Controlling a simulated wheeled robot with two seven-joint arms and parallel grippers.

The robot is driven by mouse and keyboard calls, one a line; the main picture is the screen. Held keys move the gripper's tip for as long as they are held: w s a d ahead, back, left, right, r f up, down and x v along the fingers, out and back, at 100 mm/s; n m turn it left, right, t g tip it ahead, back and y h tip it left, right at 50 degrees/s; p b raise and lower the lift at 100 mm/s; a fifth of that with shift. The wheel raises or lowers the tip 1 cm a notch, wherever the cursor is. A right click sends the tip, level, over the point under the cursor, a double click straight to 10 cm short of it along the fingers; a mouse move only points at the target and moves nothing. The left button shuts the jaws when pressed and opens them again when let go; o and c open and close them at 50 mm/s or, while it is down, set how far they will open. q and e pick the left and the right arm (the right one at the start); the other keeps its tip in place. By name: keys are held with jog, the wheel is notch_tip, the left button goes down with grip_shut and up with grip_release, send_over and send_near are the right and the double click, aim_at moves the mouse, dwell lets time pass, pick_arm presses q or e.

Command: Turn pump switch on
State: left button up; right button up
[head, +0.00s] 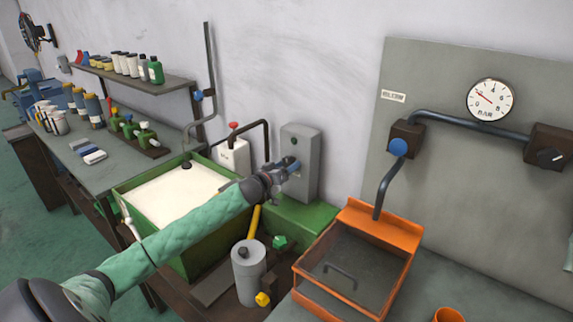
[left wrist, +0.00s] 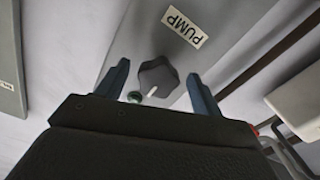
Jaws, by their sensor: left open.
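The grey pump switch box (head: 300,158) stands on a green base against the wall in the head view. In the left wrist view, a dark knob (left wrist: 157,77) with a white mark sits on the box face, below a PUMP label (left wrist: 185,27) in the picture's upper part. My left gripper (head: 287,167) is at the front of the box. In the left wrist view its two blue fingers (left wrist: 160,82) are apart, one on each side of the knob, with gaps visible. My right gripper is not in view.
A green tank (head: 175,193) of pale fluid lies left of the box. A grey cylinder (head: 248,272) stands in front. An orange-rimmed tray (head: 378,229) is at the right, below a pressure gauge (head: 490,100). A shelf (head: 150,83) holds several bottles.

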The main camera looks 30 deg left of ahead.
pick_arm(q)
jog(key=shift+w+d, duration=0.1)
jog(key=shift+w, duration=0.2)
jog(key=c, duration=1)
